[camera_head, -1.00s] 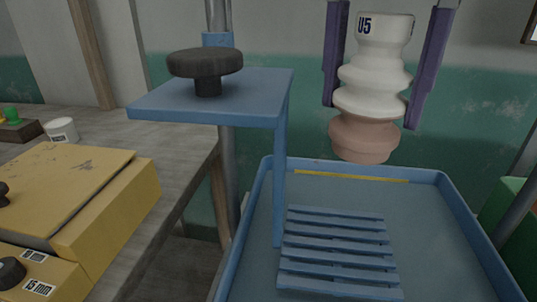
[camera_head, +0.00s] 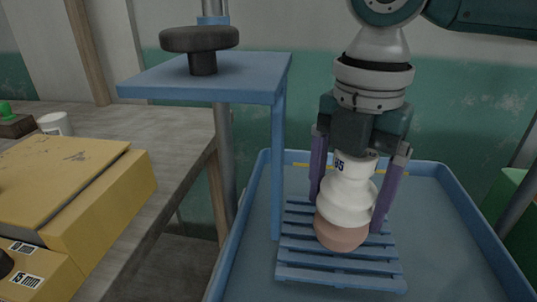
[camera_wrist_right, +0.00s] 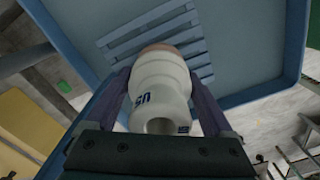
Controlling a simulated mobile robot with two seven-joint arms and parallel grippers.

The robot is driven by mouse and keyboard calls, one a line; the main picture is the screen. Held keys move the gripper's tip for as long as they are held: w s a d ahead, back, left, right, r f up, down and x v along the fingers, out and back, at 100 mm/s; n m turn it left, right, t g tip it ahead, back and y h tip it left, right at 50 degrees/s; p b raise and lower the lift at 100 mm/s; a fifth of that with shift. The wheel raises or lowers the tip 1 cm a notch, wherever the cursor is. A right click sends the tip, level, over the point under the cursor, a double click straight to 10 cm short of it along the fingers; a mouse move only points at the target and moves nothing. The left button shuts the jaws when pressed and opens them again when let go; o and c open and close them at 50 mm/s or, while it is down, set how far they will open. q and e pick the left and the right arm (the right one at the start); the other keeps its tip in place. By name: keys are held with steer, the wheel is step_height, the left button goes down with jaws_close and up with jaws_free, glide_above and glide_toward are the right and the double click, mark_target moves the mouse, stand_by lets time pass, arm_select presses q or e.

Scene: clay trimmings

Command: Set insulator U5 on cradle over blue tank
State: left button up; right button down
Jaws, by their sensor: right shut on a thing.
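The insulator U5 (camera_head: 346,205) is a white ribbed piece with a bare pinkish-brown lower end and a U5 label near its top. My right gripper (camera_head: 355,205) is shut on it, with purple fingers on either side. It hangs roughly upright, slightly tilted, in front of the slatted blue cradle (camera_head: 310,273) in the head view; I cannot tell whether it touches the slats. The blue tank (camera_head: 441,230) surrounds the cradle. In the right wrist view the insulator (camera_wrist_right: 160,90) sits between the fingers, with the slats (camera_wrist_right: 125,45) beyond it. My left gripper is out of view.
A blue raised plate (camera_head: 215,78) with a dark knob (camera_head: 199,40) stands at the tank's left, on a post. A yellow box (camera_head: 90,190) and a white pot (camera_head: 55,124) are on the grey bench (camera_head: 185,135) at left. The tank's right side is clear.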

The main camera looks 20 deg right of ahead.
jaws_free()
step_height(320, 180, up, 12)
steer(key=shift+r+p, duration=0.1)
steer(key=shift+p, duration=0.65)
